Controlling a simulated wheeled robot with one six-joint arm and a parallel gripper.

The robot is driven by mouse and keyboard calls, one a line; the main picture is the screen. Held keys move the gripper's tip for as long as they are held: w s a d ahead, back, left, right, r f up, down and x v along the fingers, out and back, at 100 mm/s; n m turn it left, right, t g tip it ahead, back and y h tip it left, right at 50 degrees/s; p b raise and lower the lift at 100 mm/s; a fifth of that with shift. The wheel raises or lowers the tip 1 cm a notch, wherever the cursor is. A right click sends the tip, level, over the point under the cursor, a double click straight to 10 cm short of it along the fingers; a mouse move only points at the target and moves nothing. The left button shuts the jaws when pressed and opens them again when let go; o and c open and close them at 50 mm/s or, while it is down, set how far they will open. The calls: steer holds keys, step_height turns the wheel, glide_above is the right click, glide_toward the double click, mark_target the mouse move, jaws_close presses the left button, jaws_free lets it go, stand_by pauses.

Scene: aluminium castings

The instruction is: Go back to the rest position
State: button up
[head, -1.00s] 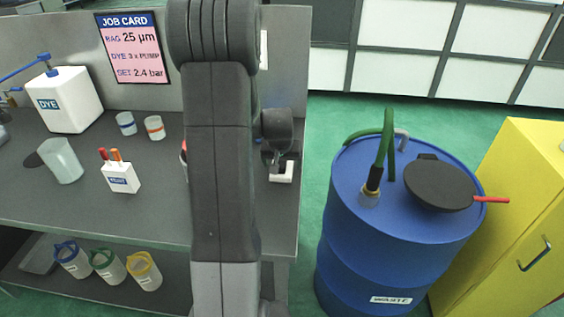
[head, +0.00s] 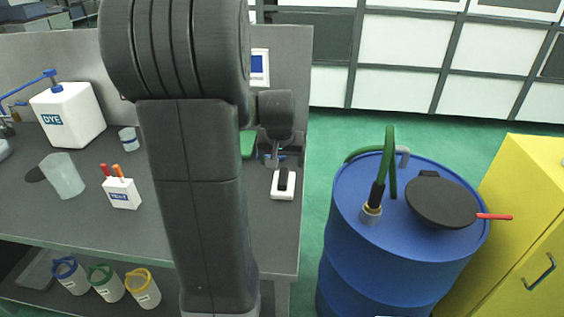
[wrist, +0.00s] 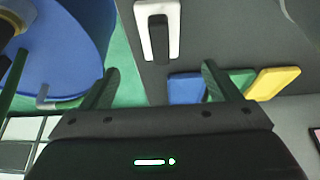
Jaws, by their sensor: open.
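My gripper (wrist: 160,82) is open and empty in the wrist view, its two dark fingers apart above the bench edge. In the head view my arm stands upright in front of the bench and hides much of it. My gripper (head: 272,158) shows there only in part, past the arm, over the right end of the bench. A white holder with a black bar (head: 283,186) lies on the bench near it, and it also shows in the wrist view (wrist: 174,30), apart from the fingers.
A blue waste drum (head: 345,215) with a green hose and a black lid stands right of the grey bench (head: 100,222). A yellow cabinet (head: 530,190) is beyond it. A dye container (head: 75,115) stands at left. Blue (wrist: 186,88), green (wrist: 240,80) and yellow (wrist: 273,82) flat pieces lie near my fingers.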

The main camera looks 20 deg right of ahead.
mark_target(283, 175)
steer(key=x, duration=1.2)
steer(key=shift+f, duration=0.35)
step_height(283, 175, up, 2)
steer(key=shift+r, duration=0.55)
